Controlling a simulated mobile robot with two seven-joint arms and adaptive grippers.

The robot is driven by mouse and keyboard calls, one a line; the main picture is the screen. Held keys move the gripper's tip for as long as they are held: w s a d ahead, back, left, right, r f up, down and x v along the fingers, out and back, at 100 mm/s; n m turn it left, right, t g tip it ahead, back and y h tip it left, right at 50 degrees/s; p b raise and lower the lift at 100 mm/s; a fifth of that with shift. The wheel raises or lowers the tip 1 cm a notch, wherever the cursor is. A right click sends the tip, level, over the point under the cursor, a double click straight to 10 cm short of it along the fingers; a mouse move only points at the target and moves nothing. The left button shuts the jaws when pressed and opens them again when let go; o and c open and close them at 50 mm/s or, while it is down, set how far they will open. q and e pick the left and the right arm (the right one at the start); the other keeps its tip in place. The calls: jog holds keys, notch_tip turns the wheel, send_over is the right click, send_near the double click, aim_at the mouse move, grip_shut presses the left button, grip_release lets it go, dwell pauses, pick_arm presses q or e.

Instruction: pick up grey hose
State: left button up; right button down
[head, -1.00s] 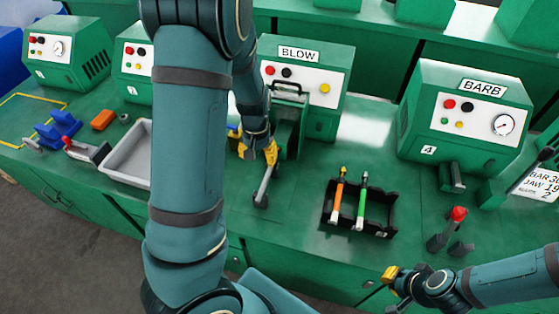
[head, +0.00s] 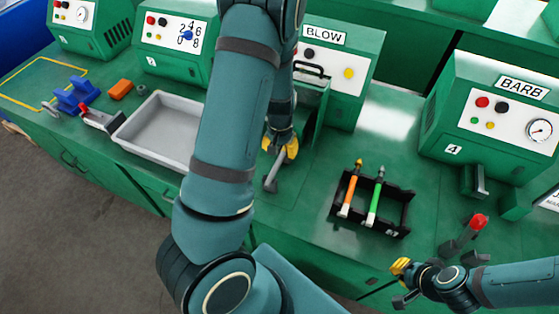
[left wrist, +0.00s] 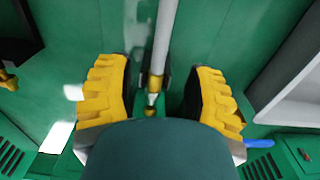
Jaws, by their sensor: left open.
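The grey hose (head: 272,176) is a short, thin piece at the front of the BLOW machine, partly hidden behind my left gripper in the head view. In the left wrist view the grey hose (left wrist: 165,40) runs down from the top edge to a brass-tipped end between the yellow fingers. My left gripper (head: 281,150) is at the hose's far end. In the left wrist view the left gripper (left wrist: 160,92) is open, with a gap on both sides of the hose. My right gripper (head: 402,282) is at the lower right, away from the hose; its jaw opening is unclear.
A black rack (head: 396,218) with an orange and a green tube stands right of the hose. A grey tray (head: 160,130) lies to the left, partly behind my arm. The BLOW machine (head: 344,75) stands behind. A red-topped tool (head: 473,228) is near my right gripper.

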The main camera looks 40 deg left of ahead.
aim_at(280, 159)
pick_arm(q)
notch_tip(280, 159, down, 5)
jog(key=shift+b, duration=0.4)
jog(key=shift+s, duration=0.1)
grip_shut()
